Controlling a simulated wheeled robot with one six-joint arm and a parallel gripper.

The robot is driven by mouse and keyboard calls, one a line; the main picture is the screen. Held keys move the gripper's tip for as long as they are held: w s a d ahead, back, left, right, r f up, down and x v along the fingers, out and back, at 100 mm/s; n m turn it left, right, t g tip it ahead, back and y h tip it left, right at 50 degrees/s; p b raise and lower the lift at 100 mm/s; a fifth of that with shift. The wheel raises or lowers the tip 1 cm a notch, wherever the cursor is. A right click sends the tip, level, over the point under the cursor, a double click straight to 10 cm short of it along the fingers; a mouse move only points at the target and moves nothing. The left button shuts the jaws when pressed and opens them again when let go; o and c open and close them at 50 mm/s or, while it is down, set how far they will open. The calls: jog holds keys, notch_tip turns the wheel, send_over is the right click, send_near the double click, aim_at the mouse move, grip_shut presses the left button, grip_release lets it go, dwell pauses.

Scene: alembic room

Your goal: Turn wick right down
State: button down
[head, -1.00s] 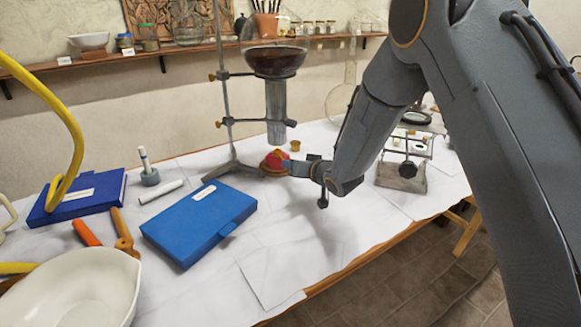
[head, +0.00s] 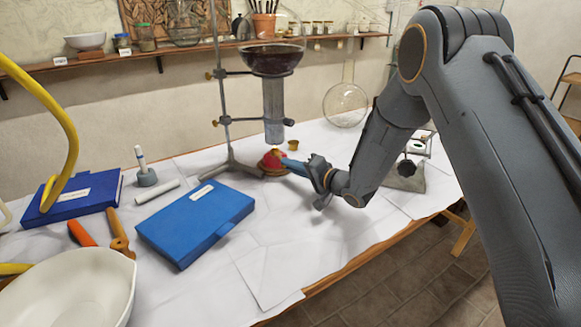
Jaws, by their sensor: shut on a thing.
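A small burner with a red body and a brass-coloured base (head: 270,163) stands on the white-covered table, below the glass column of the stand. My gripper (head: 284,162) reaches it from the right. Its fingertips are at the burner's right side and shut on a part of it. The wick knob is too small and too covered by the fingers to make out. I cannot see a flame or the wick's height.
A metal stand (head: 222,110) with a dark-filled glass bowl (head: 271,60) rises close by the burner. A small brass cup (head: 293,145) stands behind it. A blue case (head: 195,222) lies in front.

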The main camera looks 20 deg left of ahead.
jog(key=shift+m, duration=0.4)
jog(key=c, duration=1.8)
grip_release()
jog(key=shift+c, duration=0.2)
jog(key=shift+d, duration=0.1)
jog(key=shift+b+v, duration=0.45)
jog(key=shift+v, duration=3.35)
jog(key=shift+o, duration=0.2)
jog(key=shift+f, duration=0.15)
